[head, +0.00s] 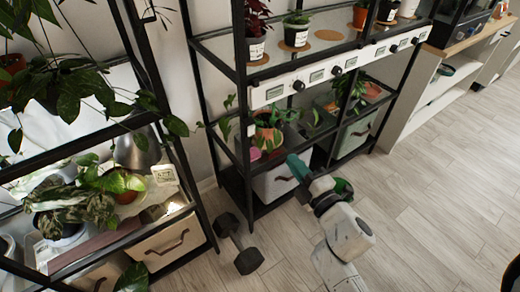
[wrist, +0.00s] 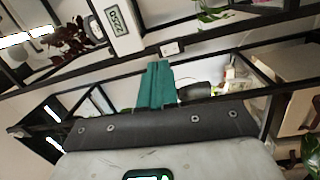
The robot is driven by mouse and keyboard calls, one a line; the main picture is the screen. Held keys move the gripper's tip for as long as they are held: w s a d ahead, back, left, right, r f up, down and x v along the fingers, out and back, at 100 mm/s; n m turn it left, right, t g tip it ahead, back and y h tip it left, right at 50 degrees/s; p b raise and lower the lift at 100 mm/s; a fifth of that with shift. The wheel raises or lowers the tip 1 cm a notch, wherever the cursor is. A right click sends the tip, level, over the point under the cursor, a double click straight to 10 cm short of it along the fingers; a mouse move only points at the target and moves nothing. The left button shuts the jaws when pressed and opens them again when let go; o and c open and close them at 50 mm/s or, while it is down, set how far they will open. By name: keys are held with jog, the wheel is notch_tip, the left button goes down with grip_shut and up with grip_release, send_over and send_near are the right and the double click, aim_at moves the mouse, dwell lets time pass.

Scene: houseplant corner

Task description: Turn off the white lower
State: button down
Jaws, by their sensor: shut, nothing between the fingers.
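A white control strip (head: 316,75) with small displays and dark knobs runs along the front of the middle rack, under its pot shelf. Part of a white panel with a display (wrist: 119,23) shows at the top of the wrist view. A small white fitting (wrist: 171,48) sits on the dark bar just above my fingertips in that view; whether it is a switch, and its setting, I cannot tell. My gripper (head: 297,165) is in front of the rack's lower part, below the strip. Its teal fingers (wrist: 157,85) are together and empty. I cannot tell whether they touch anything.
Potted plants (head: 257,45) stand on the shelf above the strip. A pale storage bin (head: 274,182) is in the rack's lower level. A dark dumbbell (head: 240,243) lies on the floor to the left. The wooden floor (head: 440,200) to the right is clear.

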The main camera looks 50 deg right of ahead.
aim_at(253, 129)
jog(key=shift+s+a+f+n+t+y+b, duration=0.1)
jog(key=shift+a+f+n+t+y+b, duration=0.25)
jog(key=shift+a+n, duration=0.25)
jog(key=shift+a+f+n+t+y+b, duration=0.1)
jog(key=shift+a+f+n+t+y, duration=0.15)
jog(key=shift+a+n+y, duration=0.35)
jog(key=shift+d, duration=0.2)
jog(key=p+x, duration=0.1)
jog(key=x, duration=1.3)
jog(key=shift+d, duration=0.1)
jog(key=shift+r, duration=0.1)
